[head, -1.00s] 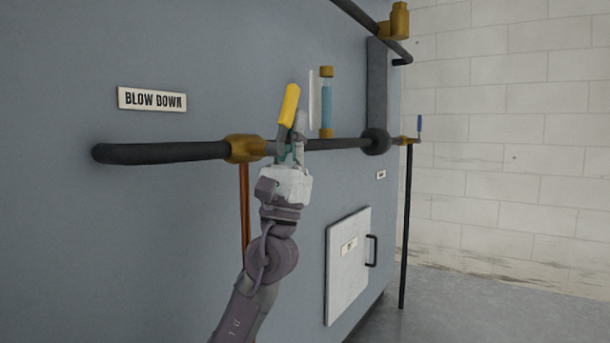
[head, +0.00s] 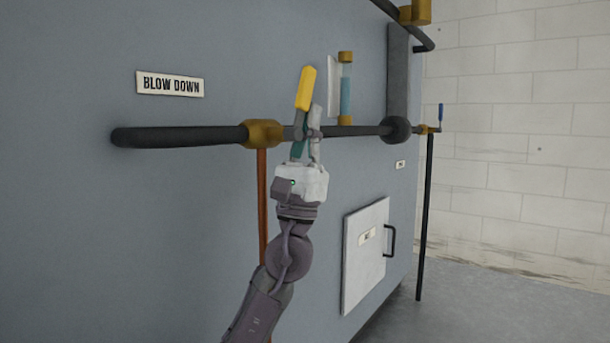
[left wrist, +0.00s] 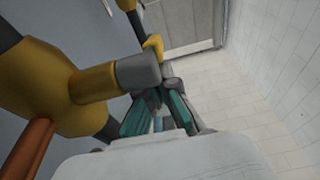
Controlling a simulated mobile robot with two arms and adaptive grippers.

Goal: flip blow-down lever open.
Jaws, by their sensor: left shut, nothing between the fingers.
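The blow-down lever has a yellow handle (head: 306,88). It stands nearly upright, tilted slightly right, at the brass valve (head: 264,133) on the black pipe. My left gripper (head: 309,126) is shut and empty, pointing up just below the yellow handle, with its fingers overlapping the lever's grey lower part in the head view. In the left wrist view the brass valve (left wrist: 45,80) and its grey stem (left wrist: 138,72) are close to the shut fingers (left wrist: 160,97). A bit of yellow handle (left wrist: 152,47) shows behind the stem. Whether the fingers touch the lever I cannot tell. My right gripper is out of view.
A BLOW DOWN sign (head: 170,84) is on the grey-blue panel. The black pipe (head: 180,136) runs across it. A copper tube (head: 262,200) drops from the valve. A blue sight tube (head: 345,88) and white hatch (head: 366,255) are to the right.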

